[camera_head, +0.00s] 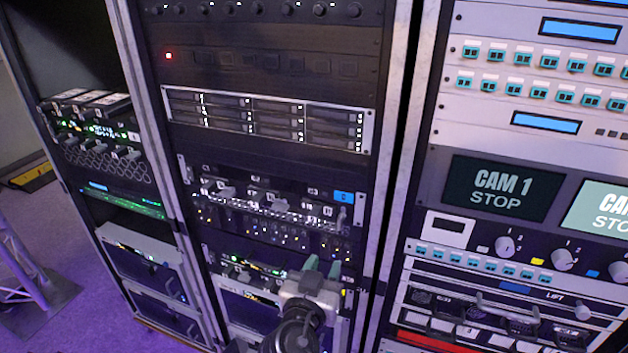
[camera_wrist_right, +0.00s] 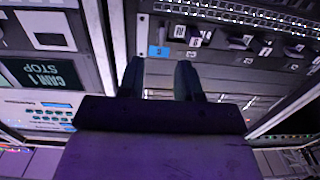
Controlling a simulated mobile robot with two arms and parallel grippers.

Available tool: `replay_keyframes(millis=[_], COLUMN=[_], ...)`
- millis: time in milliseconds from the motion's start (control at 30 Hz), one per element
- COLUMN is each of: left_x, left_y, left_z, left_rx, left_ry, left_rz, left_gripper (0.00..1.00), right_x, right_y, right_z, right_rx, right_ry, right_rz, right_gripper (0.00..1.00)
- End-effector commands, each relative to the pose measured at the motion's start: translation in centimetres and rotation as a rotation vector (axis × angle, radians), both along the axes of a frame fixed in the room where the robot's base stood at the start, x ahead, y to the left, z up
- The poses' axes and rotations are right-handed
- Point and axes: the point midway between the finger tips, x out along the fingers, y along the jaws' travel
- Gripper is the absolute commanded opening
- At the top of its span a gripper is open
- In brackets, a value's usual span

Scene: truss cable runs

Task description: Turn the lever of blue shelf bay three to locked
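The shelf with a blue label (camera_head: 344,197) is a dark unit in the middle rack, with a row of bays and small grey levers (camera_head: 262,199). The bay numbers are too small to read surely, so I cannot tell which is bay three or how its lever is set. In the right wrist view the blue label (camera_wrist_right: 158,51) and white bay tags (camera_wrist_right: 194,42) show beyond the fingers, upside down. My right gripper (camera_head: 323,264) is just below the shelf's right part, apart from it. Its two fingers (camera_wrist_right: 160,72) are spread with nothing between them. My left gripper is not in view.
A white-framed drive unit (camera_head: 268,119) sits above the shelf. Another lit unit (camera_head: 240,265) sits below, partly behind my right gripper. A light control rack with a CAM 1 screen (camera_head: 502,188) stands to the right. A truss foot (camera_head: 45,300) stands at the left.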

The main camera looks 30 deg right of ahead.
Motion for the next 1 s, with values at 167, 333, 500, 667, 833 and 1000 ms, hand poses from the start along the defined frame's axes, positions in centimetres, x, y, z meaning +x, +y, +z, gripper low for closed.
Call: replay_keyframes(millis=[167, 333, 500, 667, 833, 1000], left_x=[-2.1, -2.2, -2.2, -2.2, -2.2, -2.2], left_y=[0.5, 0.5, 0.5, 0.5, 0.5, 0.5], left_z=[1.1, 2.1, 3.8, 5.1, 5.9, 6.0], left_rx=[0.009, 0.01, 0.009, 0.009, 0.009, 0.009], left_ry=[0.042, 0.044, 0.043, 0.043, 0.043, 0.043], left_rz=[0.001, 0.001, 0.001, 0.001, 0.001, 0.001], left_gripper=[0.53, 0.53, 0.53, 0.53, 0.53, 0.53], right_x=[0.2, 1.3, 3.5, 5.3, 6.6, 7.0], right_y=[-0.1, -1.5, -4.1, -6.3, -7.7, -8.2], right_z=[2.3, 2.4, 2.6, 2.5, 2.2, 2.0], right_rx=[-0.011, -0.016, -0.018, -0.015, -0.015, -0.011], right_ry=[-0.034, -0.036, -0.034, -0.034, -0.034, -0.034], right_rz=[-0.034, -0.036, -0.036, -0.036, -0.034, -0.035], right_gripper=[0.34, 0.34, 0.34, 0.34, 0.34, 0.34])
